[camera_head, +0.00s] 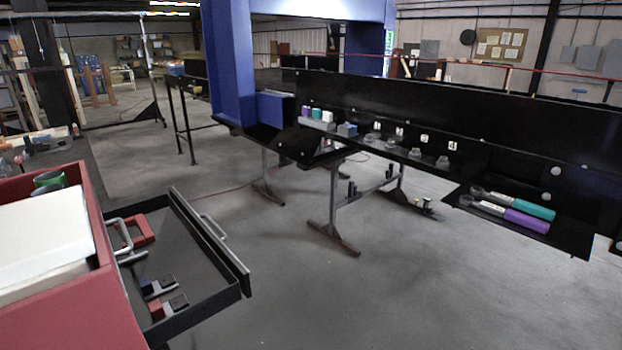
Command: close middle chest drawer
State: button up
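The red chest (75,315) stands at the lower left, cut off by the picture's edge. A dark drawer (203,268) is pulled well out of its right side. Its front panel (206,240) carries a grey bar handle (213,227) on the outer face. Inside lie a red and grey shackle-like item (134,233) and two small clamp-like tools, one blue-grey (157,287) and one red (167,306). I cannot tell whether this is the middle drawer, as the chest's lower front is hidden. My gripper is not in view.
A white box (45,235) and a green round item (48,178) sit on the chest. Grey floor (330,300) is clear between drawer and conveyor.

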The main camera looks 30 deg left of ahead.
aim_at(211, 278)
jog(key=i+l+u, duration=0.15)
jog(key=i+u, duration=0.15)
jog(key=u, duration=0.2)
jog(key=i+l+u, duration=0.25)
jog(key=u, duration=0.2)
jog(key=i+l+u, duration=0.2)
jog(key=l+u, duration=0.3)
jog(key=i+l+u, duration=0.15)
jog(key=l+u, duration=0.2)
jog(key=u, duration=0.15)
jog(key=i+l+u, duration=0.15)
jog(key=l+u, duration=0.3)
jog(key=l, duration=0.15)
jog(key=l+u, duration=0.45)
jog(key=l, duration=0.15)
jog(key=l+u, duration=0.45)
jog(key=l, duration=0.2)
